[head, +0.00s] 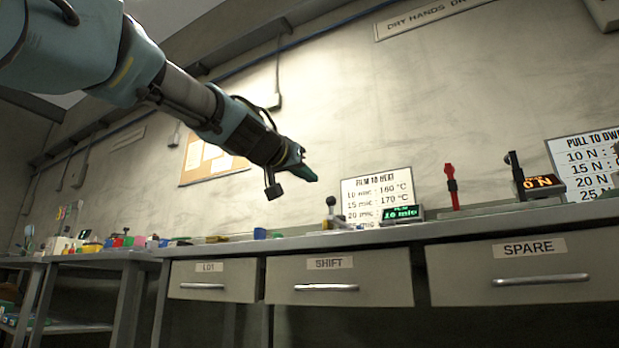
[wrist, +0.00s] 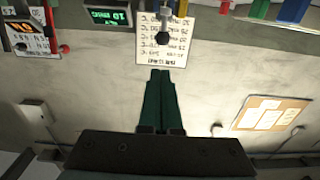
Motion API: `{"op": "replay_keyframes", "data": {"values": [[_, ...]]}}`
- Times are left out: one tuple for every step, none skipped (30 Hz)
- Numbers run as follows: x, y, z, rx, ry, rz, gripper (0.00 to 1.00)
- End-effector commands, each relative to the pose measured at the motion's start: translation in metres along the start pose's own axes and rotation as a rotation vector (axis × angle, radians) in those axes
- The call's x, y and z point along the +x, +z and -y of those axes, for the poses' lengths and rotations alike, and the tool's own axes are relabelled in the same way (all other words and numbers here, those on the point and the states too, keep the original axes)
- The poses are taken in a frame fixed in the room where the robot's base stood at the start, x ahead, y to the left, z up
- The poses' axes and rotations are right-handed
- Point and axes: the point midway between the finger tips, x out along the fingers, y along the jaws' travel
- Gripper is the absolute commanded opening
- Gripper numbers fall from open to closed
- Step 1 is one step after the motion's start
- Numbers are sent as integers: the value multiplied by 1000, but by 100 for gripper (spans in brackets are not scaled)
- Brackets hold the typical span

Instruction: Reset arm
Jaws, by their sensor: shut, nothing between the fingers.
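My arm (head: 203,103) reaches from the upper left of the head view, raised above the bench and in front of the wall. My gripper (head: 314,177) is at its end, shut and empty, in the air above the bench top. In the wrist view, which is upside down, the green fingers of my gripper (wrist: 161,73) lie together and point toward the film-to-heat chart (wrist: 150,50). The fingers touch nothing that I can see.
The bench (head: 450,218) has drawers labelled LOT (head: 210,280), SHIFT (head: 335,277) and SPARE (head: 520,268), all shut. On it stand a green-lit display (head: 403,214), a red upright tool (head: 452,187) and an orange-lit display (head: 540,183). Small coloured items crowd the left end.

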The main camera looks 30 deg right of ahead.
Motion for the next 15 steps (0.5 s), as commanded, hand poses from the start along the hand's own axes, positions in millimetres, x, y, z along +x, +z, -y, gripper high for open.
{"op": "replay_keyframes", "data": {"values": [[0, 0, 0, 0, 0, 0, 0], [0, 0, 0, 0, 0, 0, 0], [0, 0, 0, 0, 0, 0, 0], [0, 0, 0, 0, 0, 0, 0], [0, 0, 0, 0, 0, 0, 0], [0, 0, 0, 0, 0, 0, 0], [0, 0, 0, 0, 0, 0, 0], [0, 0, 0, 0, 0, 0, 0], [0, 0, 0, 0, 0, 0, 0], [0, 0, 0, 0, 0, 0, 0], [1, 1, 1, 0, -2, 3, 0], [2, 4, 4, -2, -7, 11, 0], [2, 7, 8, -4, -13, 22, 0], [4, 12, 13, -7, -22, 37, 0], [6, 23, 22, -14, -38, 64, 0]]}}
